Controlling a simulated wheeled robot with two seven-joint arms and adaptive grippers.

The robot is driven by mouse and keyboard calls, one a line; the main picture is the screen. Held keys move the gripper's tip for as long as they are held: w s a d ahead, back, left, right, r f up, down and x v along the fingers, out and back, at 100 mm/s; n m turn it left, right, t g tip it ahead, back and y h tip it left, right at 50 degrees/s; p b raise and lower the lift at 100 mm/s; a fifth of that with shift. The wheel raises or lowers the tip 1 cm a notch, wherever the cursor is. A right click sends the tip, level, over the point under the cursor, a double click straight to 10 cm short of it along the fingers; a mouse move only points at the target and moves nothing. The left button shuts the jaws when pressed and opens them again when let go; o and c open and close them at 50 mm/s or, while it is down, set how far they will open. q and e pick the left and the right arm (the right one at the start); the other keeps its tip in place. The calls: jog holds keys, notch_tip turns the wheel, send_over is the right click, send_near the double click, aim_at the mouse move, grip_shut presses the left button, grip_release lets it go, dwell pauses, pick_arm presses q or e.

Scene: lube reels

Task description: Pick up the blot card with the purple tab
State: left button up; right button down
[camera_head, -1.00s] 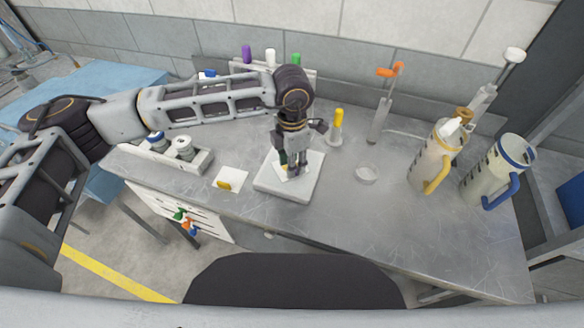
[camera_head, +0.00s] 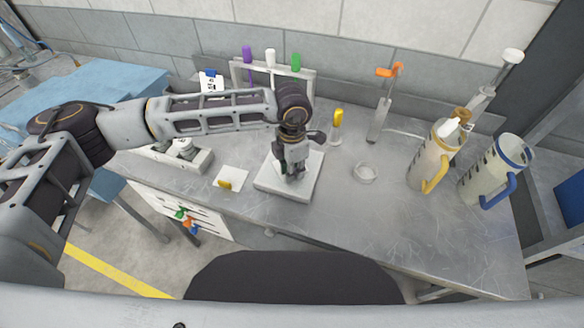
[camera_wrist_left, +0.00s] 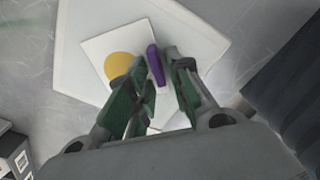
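The blot card (camera_wrist_left: 112,57) is white with a round yellow blot and an upright purple tab (camera_wrist_left: 154,66). It lies on a pale square slab (camera_wrist_left: 75,40), which also shows on the bench in the head view (camera_head: 268,181). My left gripper (camera_head: 292,175) points down over this slab and hides most of the card there. In the left wrist view its fingertips (camera_wrist_left: 155,70) stand close on both sides of the purple tab and look closed on it. The card still appears to lie flat on the slab. My right gripper is in neither view.
A small white card (camera_head: 240,173) with a yellow piece lies left of the slab. A rack (camera_head: 308,86) with purple, white and green handles stands behind. The front bench is clear.

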pick_arm(q)
grip_shut()
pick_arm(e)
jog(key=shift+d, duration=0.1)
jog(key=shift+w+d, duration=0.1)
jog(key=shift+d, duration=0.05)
pick_arm(q)
jog(key=shift+r, duration=0.15)
